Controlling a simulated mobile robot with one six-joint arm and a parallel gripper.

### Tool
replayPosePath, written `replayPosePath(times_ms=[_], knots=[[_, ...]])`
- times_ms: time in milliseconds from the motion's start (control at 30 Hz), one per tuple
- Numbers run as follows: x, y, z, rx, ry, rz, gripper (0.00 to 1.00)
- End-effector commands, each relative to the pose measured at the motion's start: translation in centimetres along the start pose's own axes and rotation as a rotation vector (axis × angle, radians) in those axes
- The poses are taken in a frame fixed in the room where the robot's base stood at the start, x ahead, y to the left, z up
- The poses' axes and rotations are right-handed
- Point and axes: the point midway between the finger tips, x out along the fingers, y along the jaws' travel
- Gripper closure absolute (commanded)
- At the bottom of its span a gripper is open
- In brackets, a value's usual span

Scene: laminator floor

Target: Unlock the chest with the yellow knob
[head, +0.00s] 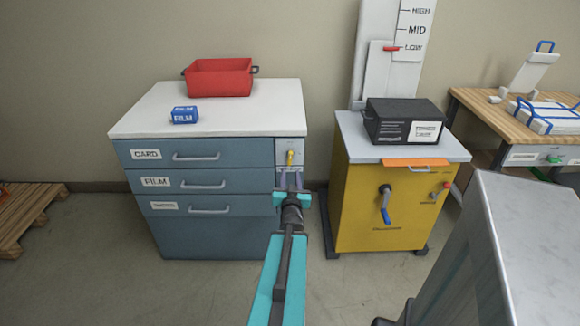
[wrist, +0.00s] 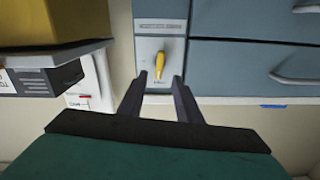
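The chest (head: 215,235) is a blue-grey cabinet with a white top and drawers labelled CARD, FILM and a third unreadable label. All its drawers look shut. The yellow knob (head: 290,157) sits on a pale panel at the chest's upper right corner and looks roughly upright. In the wrist view, which is upside down, the yellow knob (wrist: 160,68) shows between and beyond my fingertips. My gripper (head: 291,183) is open and empty, just in front of and below the knob in the head view. In the wrist view my gripper (wrist: 159,80) appears apart from the knob.
A red bin (head: 219,78) and a blue FILM box (head: 185,115) stand on the chest. A yellow machine (head: 385,210) with a black box (head: 403,120) on it stands to the right. A pallet (head: 25,215) lies far left. Floor before the chest is clear.

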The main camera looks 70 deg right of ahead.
Motion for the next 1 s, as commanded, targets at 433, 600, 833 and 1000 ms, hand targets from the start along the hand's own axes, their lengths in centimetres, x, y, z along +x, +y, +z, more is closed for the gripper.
replayPosePath(times_ms=[433, 600, 833, 1000], knots=[[0.9, 0.1, 0.2, 0.0, 0.002, 0.002, 0.69], [2.5, 0.1, 0.2, -0.001, 0.003, 0.001, 0.69], [4.7, 0.0, -0.1, 0.0, 0.002, 0.002, 0.69], [6.2, 0.0, -0.1, 0.0, 0.001, 0.002, 0.69]])
